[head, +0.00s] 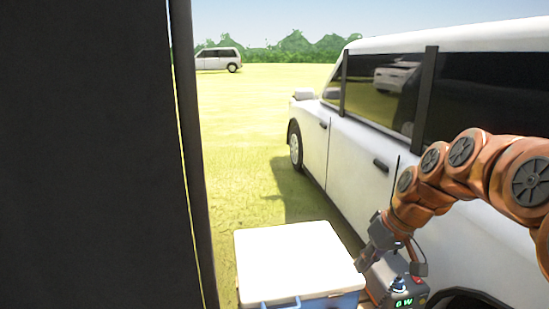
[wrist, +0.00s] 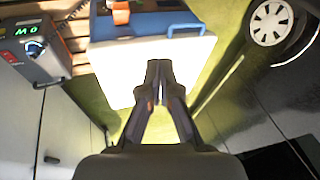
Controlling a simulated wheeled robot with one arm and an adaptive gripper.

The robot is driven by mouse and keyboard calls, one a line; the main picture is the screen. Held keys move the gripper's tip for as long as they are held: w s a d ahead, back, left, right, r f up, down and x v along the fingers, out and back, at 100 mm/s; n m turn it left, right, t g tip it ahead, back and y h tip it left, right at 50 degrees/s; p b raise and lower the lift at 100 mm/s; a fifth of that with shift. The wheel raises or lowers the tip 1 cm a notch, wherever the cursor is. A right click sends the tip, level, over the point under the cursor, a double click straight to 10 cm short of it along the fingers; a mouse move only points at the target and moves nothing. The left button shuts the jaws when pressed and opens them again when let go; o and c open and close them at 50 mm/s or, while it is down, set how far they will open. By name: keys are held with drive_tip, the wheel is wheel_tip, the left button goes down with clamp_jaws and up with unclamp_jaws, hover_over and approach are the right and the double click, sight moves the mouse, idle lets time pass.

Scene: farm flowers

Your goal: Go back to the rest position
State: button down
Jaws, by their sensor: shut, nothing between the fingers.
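My gripper (wrist: 159,70) is shut and empty in the wrist view, its fingertips together in front of the white lid of a cooler (wrist: 140,62). In the head view my gripper (head: 374,243) hangs at the end of my orange arm. It is just right of the cooler (head: 295,255), which has a white lid and a blue body. I cannot tell how far the fingertips are from the lid.
A grey box with a green display (head: 398,285) stands right of the cooler. A white car (head: 345,155) stands close on the right, beside my arm. A dark panel (head: 85,150) fills the left. Open grass (head: 255,130) lies ahead, with another car (head: 218,59) far off.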

drive_tip(key=s+r+m+g+h+p, duration=0.1)
drive_tip(key=s+p, duration=0.3)
drive_tip(key=s, duration=0.6)
drive_tip(key=s+a+r+m+g+h+p, duration=0.1)
drive_tip(key=s+r+p, duration=0.2)
drive_tip(key=s, duration=0.7)
drive_tip(key=s+r+m+g+h+p, duration=0.1)
drive_tip(key=s+r+g+h+p, duration=0.1)
drive_tip(key=s+p, duration=0.4)
drive_tip(key=s+r, duration=0.1)
drive_tip(key=s, duration=0.4)
drive_tip(key=shift+a+p, duration=0.25)
drive_tip(key=shift+p, duration=0.15)
drive_tip(key=shift+w+a, duration=0.1)
